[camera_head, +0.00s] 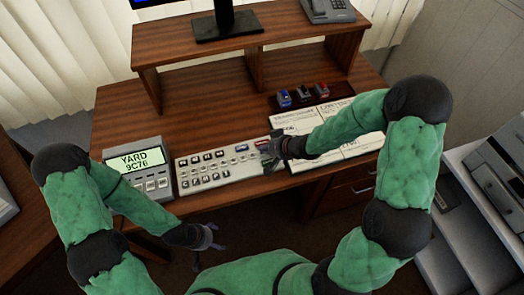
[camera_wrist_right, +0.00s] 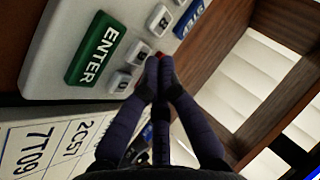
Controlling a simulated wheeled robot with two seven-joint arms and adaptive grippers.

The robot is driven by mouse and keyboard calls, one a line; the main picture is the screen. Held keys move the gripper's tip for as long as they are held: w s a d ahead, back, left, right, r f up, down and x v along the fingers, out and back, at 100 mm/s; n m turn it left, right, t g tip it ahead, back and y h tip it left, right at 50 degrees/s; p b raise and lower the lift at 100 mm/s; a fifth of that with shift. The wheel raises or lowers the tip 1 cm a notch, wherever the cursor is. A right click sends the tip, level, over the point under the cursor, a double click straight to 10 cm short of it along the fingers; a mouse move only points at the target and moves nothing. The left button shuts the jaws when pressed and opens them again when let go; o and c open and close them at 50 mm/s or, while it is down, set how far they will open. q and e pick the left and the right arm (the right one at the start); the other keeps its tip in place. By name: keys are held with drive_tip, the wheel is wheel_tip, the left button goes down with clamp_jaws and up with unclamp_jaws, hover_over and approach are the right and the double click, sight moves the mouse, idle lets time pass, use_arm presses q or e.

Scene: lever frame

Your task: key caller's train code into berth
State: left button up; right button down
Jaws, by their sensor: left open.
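The display box (camera_head: 138,165) reads "YARD 9C76" and stands at the left of the desk. The pale keypad (camera_head: 215,167) lies to its right, with rows of small keys. In the right wrist view a green ENTER key (camera_wrist_right: 97,48) and a blue key (camera_wrist_right: 190,18) show on it. My right gripper (camera_head: 272,158) is over the keypad's right end; its fingertips (camera_wrist_right: 157,72) are together beside small grey keys, with a bit of red behind them. I cannot tell whether they touch a key. My left gripper (camera_head: 208,238) is open and empty, below the desk's front edge.
A printed chart (camera_head: 362,145) lies right of the keypad, partly under my right arm; "7T09" and "2C57" show on it in the wrist view. Blue, grey and red items stand on a dark strip (camera_head: 338,90) behind. A raised shelf (camera_head: 180,52) holds a monitor stand and phone (camera_head: 328,10).

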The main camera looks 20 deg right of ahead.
drive_tip(key=shift+r, duration=0.35)
use_arm(q)
drive_tip(key=shift+r, duration=0.45)
use_arm(e)
drive_tip(key=v, duration=1.2)
drive_tip(key=shift+f, duration=0.1)
use_arm(q)
clamp_jaws()
idle(1.0)
